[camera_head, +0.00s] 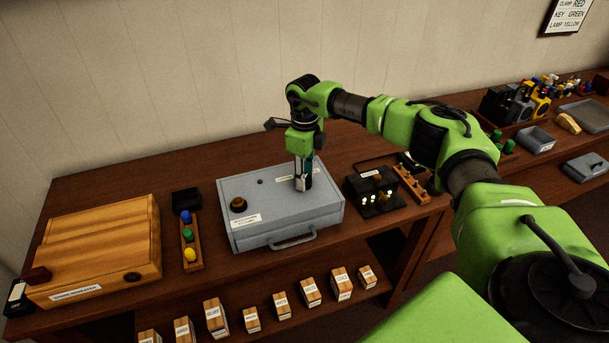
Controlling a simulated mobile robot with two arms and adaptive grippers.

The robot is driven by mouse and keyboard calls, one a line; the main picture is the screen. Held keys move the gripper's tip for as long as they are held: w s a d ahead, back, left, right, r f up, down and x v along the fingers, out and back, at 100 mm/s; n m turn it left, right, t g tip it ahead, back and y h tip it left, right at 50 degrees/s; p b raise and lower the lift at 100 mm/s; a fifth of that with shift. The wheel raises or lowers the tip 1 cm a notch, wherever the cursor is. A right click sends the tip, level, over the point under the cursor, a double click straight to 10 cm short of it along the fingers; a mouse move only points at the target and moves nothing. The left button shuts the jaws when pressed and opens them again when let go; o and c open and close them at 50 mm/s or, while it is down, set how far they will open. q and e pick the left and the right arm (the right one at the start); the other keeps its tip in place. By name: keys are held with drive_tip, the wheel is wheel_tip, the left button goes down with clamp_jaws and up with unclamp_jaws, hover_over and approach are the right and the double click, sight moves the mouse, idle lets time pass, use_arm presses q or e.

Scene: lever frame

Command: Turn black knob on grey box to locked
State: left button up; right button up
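The grey box (265,226) lies flat on the wooden bench, with a handle (293,242) on its front side. A dark round knob with a brownish top (239,204) stands at the left of its lid, behind a white label (245,220). My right gripper (303,186) points straight down over the right part of the lid, beside another label (285,177). Its fingertips are at or just above the lid. They hide what is under them, and I cannot tell if they hold something. My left gripper is not in view.
A wooden box (100,246) stands at the left, and a rack with blue, green and yellow balls (188,236) is left of the grey box. A black block with switches (373,190) stands close at the right. Several labelled wooden blocks (281,305) line the lower shelf.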

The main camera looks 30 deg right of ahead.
drive_tip(key=shift+c, duration=0.5)
drive_tip(key=n+b, duration=0.2)
drive_tip(key=n, duration=0.1)
drive_tip(key=shift+f+n+b, duration=0.1)
drive_tip(key=shift+n+b, duration=0.2)
drive_tip(key=shift+n, duration=0.1)
drive_tip(key=n+b, duration=0.1)
drive_tip(key=n, duration=0.1)
drive_tip(key=shift+n, duration=0.3)
drive_tip(key=n+b, duration=0.1)
drive_tip(key=n, duration=0.2)
drive_tip(key=shift+w+n+b, duration=0.1)
drive_tip(key=shift+n+b, duration=0.2)
drive_tip(key=shift+b, duration=0.05)
drive_tip(key=n+b, duration=0.1)
drive_tip(key=n, duration=0.2)
drive_tip(key=shift+n, duration=0.4)
drive_tip(key=shift+n+b, duration=0.35)
drive_tip(key=shift+n, duration=1.65)
drive_tip(key=shift+r, duration=0.2)
drive_tip(key=o, duration=1.1)
